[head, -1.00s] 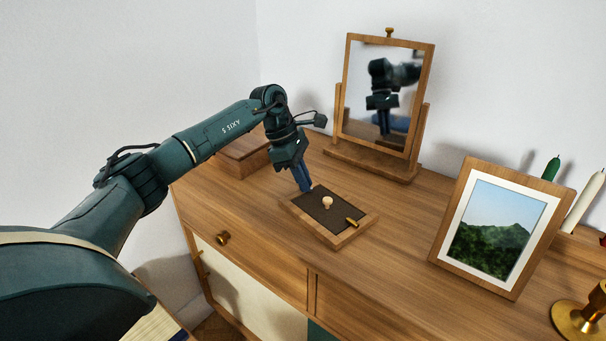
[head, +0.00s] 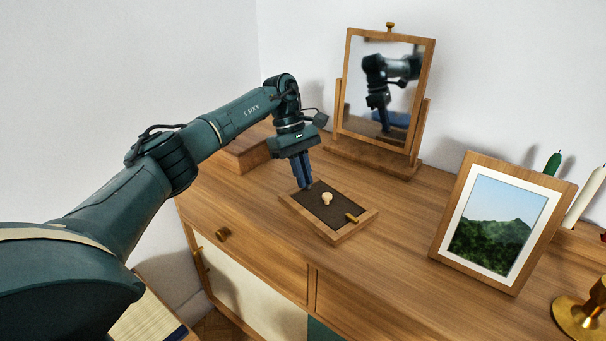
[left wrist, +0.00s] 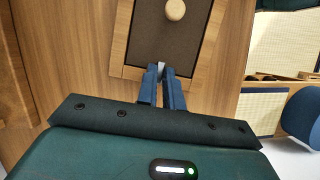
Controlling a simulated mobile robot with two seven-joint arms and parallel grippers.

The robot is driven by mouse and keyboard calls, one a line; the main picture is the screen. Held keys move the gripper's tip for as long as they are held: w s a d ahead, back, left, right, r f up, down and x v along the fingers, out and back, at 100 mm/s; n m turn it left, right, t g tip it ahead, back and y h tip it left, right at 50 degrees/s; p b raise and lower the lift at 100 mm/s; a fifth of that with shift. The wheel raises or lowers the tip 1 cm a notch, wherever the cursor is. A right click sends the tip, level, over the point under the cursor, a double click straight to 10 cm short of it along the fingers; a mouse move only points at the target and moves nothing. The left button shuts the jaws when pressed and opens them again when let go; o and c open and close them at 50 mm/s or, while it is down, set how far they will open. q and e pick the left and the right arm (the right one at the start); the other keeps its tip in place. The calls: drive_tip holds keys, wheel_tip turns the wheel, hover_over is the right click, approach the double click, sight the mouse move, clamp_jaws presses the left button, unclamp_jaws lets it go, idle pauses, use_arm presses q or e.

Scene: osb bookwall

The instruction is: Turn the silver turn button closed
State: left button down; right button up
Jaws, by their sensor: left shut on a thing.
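A small wooden-framed board (head: 356,230) with a dark panel lies on the dresser top. A pale round knob (head: 327,198) stands in the middle of the panel and also shows in the left wrist view (left wrist: 175,10). My left gripper (head: 306,186) points down at the board's left-rear edge. In the left wrist view my left gripper (left wrist: 162,72) has its blue fingers shut on the silver turn button (left wrist: 161,67), of which only a small bright part shows. The fingers hide the button in the head view. My right gripper is out of view.
A brass-coloured turn piece (head: 351,217) sits at the board's right side. A standing mirror (head: 383,95) is behind, a wooden box (head: 246,155) is left of the gripper, and a framed picture (head: 492,235) and a brass candlestick (head: 583,305) are to the right.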

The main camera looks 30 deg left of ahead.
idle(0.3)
use_arm(q)
drive_tip(key=c, duration=1.5)
unclamp_jaws()
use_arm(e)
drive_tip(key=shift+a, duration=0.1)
use_arm(q)
drive_tip(key=shift+p+v, duration=1.2)
drive_tip(key=shift+v, duration=5.4)
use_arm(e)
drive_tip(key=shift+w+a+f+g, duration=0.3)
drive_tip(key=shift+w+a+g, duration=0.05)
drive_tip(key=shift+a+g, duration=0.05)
